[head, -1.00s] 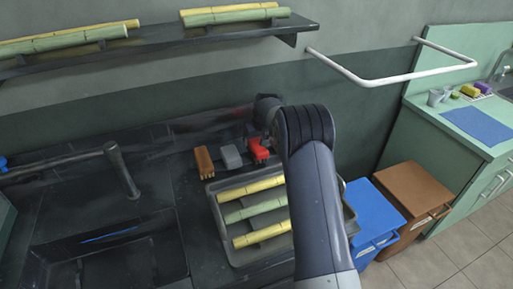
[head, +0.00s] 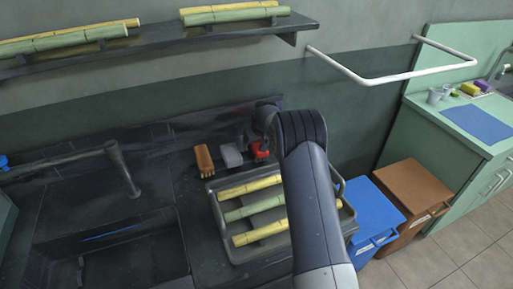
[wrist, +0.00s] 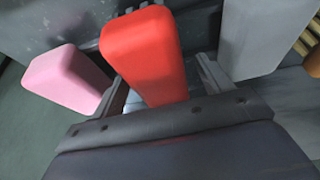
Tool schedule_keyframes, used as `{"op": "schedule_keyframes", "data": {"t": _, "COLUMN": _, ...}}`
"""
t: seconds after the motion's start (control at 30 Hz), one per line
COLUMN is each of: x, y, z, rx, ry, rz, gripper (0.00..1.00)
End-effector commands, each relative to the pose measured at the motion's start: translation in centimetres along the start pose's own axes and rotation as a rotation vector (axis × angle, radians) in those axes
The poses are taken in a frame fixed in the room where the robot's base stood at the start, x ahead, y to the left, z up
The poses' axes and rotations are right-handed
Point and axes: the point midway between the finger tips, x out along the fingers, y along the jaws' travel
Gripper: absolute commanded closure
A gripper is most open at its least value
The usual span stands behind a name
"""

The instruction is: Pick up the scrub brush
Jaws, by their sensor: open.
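The scrub brush (head: 204,160), with an orange-brown body, lies on the dark counter left of a grey block (head: 231,155). At the right edge of the wrist view, an orange-brown piece with yellowish bristles (wrist: 309,42) appears to be part of the brush. My gripper (wrist: 160,74) is open, its fingers on either side of a red block (wrist: 146,50) in the wrist view; I cannot tell whether they touch it. The grey block (wrist: 265,35) stands between the red block and the brush. In the head view, my arm hides the fingers.
A pink block (wrist: 66,78) is left of the red one in the wrist view. A tray (head: 222,238) with cane pieces lies in front of the blocks. A dark sink (head: 110,255) and tap (head: 125,170) are to the left. A shelf (head: 150,43) with canes hangs above.

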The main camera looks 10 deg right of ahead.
Motion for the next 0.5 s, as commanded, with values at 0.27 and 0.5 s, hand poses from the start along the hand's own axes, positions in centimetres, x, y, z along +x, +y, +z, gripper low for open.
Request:
{"op": "schedule_keyframes", "data": {"t": 0.27, "x": 0.19, "y": 0.0, "z": 0.08, "rx": 0.0, "ry": 0.0, "rz": 0.0, "gripper": 0.25}}
{"op": "schedule_keyframes", "data": {"t": 0.5, "x": 0.17, "y": 0.0, "z": 0.07, "rx": 0.0, "ry": 0.0, "rz": 0.0, "gripper": 0.3}}
